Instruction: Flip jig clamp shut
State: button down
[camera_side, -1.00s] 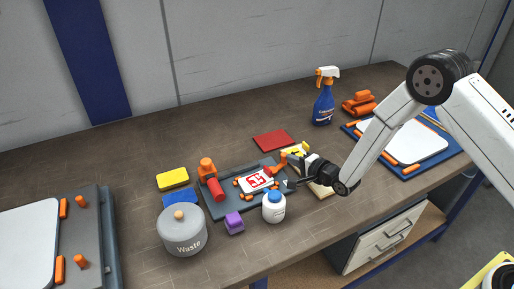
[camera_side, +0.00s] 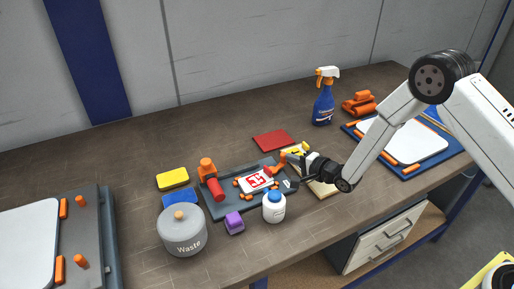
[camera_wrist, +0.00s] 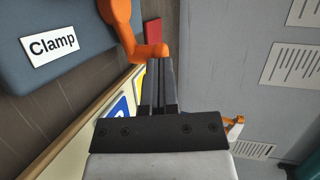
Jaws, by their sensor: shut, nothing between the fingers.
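The dark grey jig (camera_side: 254,201) lies on the bench and holds a small white sign plate with a red mark (camera_side: 257,180). An orange clamp (camera_side: 276,169) stands at its right end; in the wrist view the bent orange clamp arm (camera_wrist: 122,25) rises beside a grey block labelled "Clamp" (camera_wrist: 52,46). My gripper (camera_side: 290,157) is at that right end, close to the clamp. In the wrist view my gripper (camera_wrist: 153,70) has its black fingers together and empty, with the tips by the orange arm's end. I cannot tell whether they touch.
A white jar with a blue lid (camera_side: 274,208) stands in front of the jig, near a purple block (camera_side: 234,222) and a grey Waste pot (camera_side: 182,232). A red-and-orange piece (camera_side: 213,184) is at the jig's left. A spray bottle (camera_side: 323,100) stands behind. The back-left bench is clear.

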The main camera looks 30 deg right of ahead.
jog(key=shift+w+d+n+y, duration=0.1)
jog(key=shift+w+n+y, duration=0.05)
jog(key=shift+n+y, duration=0.2)
jog(key=shift+w+n+g+y, duration=0.4)
jog(key=shift+n+g+y, duration=0.15)
jog(key=shift+n+y, duration=0.3)
jog(key=shift+w+n+g+y, duration=0.35)
jog(key=shift+n+g+y, duration=0.25)
jog(key=shift+y, duration=0.3)
jog(key=n+g+y, duration=0.1)
jog(key=w+n+g+y, duration=0.1)
jog(key=n+g, duration=0.1)
jog(key=w+n+g+y, duration=0.1)
jog(key=g+y, duration=0.1)
jog(key=shift+w+a+n, duration=0.1)
jog(key=shift+a+n, duration=0.3)
jog(key=shift+w+a, duration=0.7)
jog(key=shift+a, duration=0.2)
jog(key=d+r, duration=0.1)
jog(key=d, duration=0.3)
jog(key=s+d+r, duration=0.1)
jog(key=d, duration=0.4)
jog(key=s+d+r, duration=0.1)
jog(key=d, duration=0.4)
jog(key=shift+r, duration=0.1)
jog(key=shift+a, duration=0.1)
